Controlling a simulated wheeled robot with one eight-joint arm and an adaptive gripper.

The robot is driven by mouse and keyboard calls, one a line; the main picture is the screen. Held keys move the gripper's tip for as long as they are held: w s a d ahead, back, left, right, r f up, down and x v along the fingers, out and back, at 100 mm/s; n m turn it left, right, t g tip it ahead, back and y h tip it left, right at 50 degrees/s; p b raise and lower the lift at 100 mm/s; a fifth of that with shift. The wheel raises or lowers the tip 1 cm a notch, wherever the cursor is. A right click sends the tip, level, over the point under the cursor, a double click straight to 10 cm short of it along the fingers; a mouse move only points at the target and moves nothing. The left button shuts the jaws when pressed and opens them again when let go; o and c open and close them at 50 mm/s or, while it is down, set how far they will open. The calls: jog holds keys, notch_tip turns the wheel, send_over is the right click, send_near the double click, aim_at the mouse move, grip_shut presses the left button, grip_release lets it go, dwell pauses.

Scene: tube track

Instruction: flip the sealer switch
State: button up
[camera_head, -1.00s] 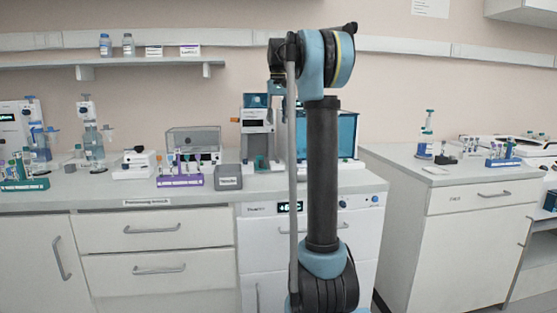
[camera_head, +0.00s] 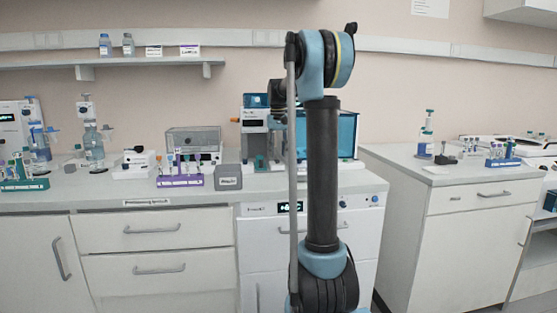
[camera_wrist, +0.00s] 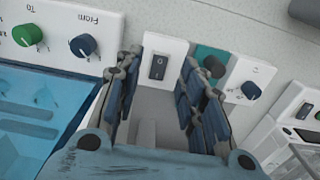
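A dark rocker switch (camera_wrist: 158,66) sits on a white panel in the wrist view, between my two fingers in the picture. My gripper (camera_wrist: 159,78) is open and empty, with one blue-grey padded finger on each side of the switch panel. Whether the fingertips touch the panel cannot be told. In the head view, a white device with an orange knob (camera_head: 255,131) stands on the bench, partly behind my arm. The switch cannot be made out there, and my gripper is hidden behind my arm.
Right of the switch are a teal part (camera_wrist: 207,66) and a dark blue knob (camera_wrist: 250,90). At left are a green knob (camera_wrist: 27,35), another blue knob (camera_wrist: 83,45) and a blue transparent box (camera_wrist: 40,110). A grey block (camera_head: 228,177) and a purple rack (camera_head: 180,180) stand on the bench.

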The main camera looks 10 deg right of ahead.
aim_at(277, 162)
jog(key=shift+f, duration=1.6)
grip_shut()
